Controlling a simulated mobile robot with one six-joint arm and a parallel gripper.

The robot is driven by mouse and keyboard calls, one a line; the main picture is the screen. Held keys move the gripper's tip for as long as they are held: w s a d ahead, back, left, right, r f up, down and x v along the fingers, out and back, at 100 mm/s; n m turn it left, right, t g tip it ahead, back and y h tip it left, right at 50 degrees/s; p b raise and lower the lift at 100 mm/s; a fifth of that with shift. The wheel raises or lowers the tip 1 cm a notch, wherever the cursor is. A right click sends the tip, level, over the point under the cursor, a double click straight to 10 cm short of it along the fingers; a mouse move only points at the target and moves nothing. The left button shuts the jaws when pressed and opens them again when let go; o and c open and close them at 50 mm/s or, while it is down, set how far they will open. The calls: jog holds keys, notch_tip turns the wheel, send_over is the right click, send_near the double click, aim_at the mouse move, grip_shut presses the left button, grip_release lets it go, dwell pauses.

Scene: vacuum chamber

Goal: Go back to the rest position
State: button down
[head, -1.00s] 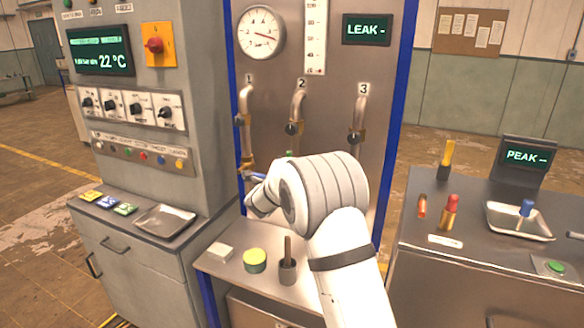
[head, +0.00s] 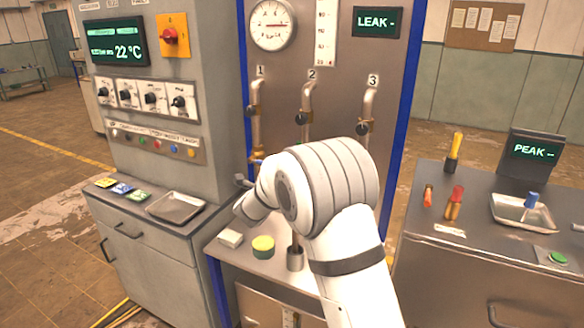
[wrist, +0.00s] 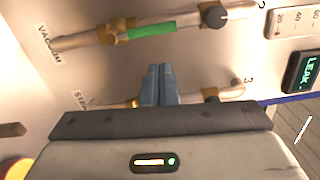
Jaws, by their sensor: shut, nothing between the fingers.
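My gripper (wrist: 159,86) shows in the wrist view with its two blue-grey fingers pressed together and nothing between them. It is in front of the metal panel (wrist: 70,80), by the pipes. I cannot tell whether the fingers touch a pipe. In the head view my white arm (head: 335,190) reaches toward the panel, and its wrist hides most of the gripper.
A control cabinet (head: 215,60) stands left. A right bench (head: 410,215) holds tools, a metal tray (head: 510,222) and a PEAK display (head: 533,151).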

jog(key=s+d+m+g+h, duration=0.1)
jog(key=s+d+m+g, duration=0.4)
jog(key=s+d+m, duration=0.55)
jog(key=s+d+m+g, duration=0.5)
jog(key=s+d+m, duration=0.2)
jog(key=s+m, duration=0.6)
jog(key=s+a+f+m+g+y, duration=0.1)
jog(key=s+a+f+m+y, duration=0.1)
jog(key=s+m, duration=0.8)
jog(key=s+a+f+m+g+y+b, duration=0.1)
jog(key=s+a+m+y, duration=0.4)
jog(key=s+m, duration=0.6)
jog(key=f+m+y, duration=0.1)
jog(key=m+y, duration=0.1)
jog(key=m, duration=0.1)
jog(key=shift+f+g, duration=0.2)
jog(key=shift+g, duration=0.1)
